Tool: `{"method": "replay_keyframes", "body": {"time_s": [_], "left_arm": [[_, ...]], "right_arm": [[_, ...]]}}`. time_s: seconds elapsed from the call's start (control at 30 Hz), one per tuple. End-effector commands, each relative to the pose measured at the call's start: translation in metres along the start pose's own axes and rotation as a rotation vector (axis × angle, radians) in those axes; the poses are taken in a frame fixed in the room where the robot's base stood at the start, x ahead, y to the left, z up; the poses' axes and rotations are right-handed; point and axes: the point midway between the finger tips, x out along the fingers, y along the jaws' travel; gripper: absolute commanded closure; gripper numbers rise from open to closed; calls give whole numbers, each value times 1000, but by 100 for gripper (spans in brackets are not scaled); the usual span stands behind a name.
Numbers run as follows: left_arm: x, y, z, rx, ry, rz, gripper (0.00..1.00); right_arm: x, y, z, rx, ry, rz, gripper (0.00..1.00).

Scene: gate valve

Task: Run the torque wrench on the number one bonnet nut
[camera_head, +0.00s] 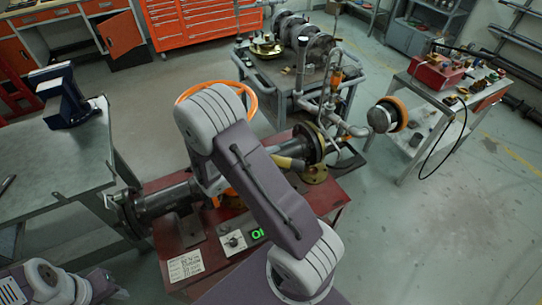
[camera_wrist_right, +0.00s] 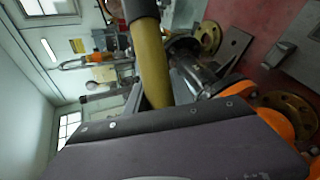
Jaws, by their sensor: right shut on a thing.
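A yellow bar with a dark collar, which looks like the torque wrench (camera_head: 288,162), sticks out to the right from behind my right arm. It crosses the right wrist view (camera_wrist_right: 152,65) close up. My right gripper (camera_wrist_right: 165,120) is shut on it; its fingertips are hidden. The gate valve lies on the red bench, its orange handwheel (camera_head: 251,100) partly behind my arm. Its flanged pipe (camera_head: 165,201) runs left to right. My arm covers the bonnet in the head view, and I cannot make out nut number one or the wrench's head. My left gripper is out of view.
The red bench (camera_head: 335,205) carries a text card (camera_head: 186,266), a small control box (camera_head: 233,242) and a lit green display (camera_head: 258,234). A grey table (camera_head: 60,165) with a vise (camera_head: 62,98) stands left. A cart (camera_head: 415,100) stands right. The floor at right is clear.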

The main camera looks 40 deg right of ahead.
Motion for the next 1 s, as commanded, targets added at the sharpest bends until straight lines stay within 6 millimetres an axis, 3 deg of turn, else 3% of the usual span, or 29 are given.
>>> {"method": "replay_keyframes", "body": {"time_s": [0.87,1.0], "left_arm": [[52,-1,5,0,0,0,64],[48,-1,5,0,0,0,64]], "right_arm": [[17,-35,-7,2,0,3,100],[15,-32,-6,1,0,3,100]]}}
